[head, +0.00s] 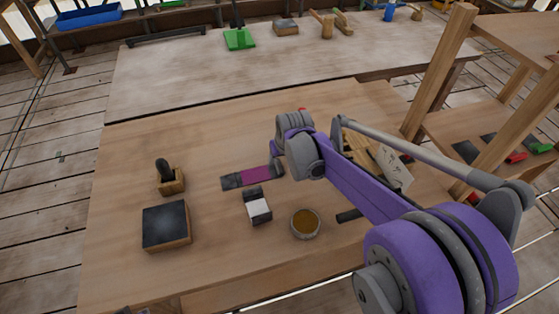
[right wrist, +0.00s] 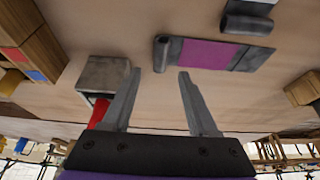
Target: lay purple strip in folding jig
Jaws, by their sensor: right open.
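The purple strip (head: 256,175) lies flat on a dark grey plate with a raised end (head: 231,181), which looks like the folding jig, on the wooden table. In the right wrist view the strip (right wrist: 207,54) shows between grey ends, with a rounded grey bar (right wrist: 162,54) at one end. My right gripper (head: 278,168) is at the right end of the strip in the head view, partly hidden by its own wrist. In the right wrist view the gripper (right wrist: 158,72) is open, with bare table between its fingers. It appears apart from the strip. My left gripper is out of view.
A white-and-dark block (head: 258,209) and a round amber-filled dish (head: 305,223) stand just in front. A dark-topped block (head: 166,226) and a wooden holder (head: 171,181) are at left. A grey block (right wrist: 104,74) with red beside it is near the left finger.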

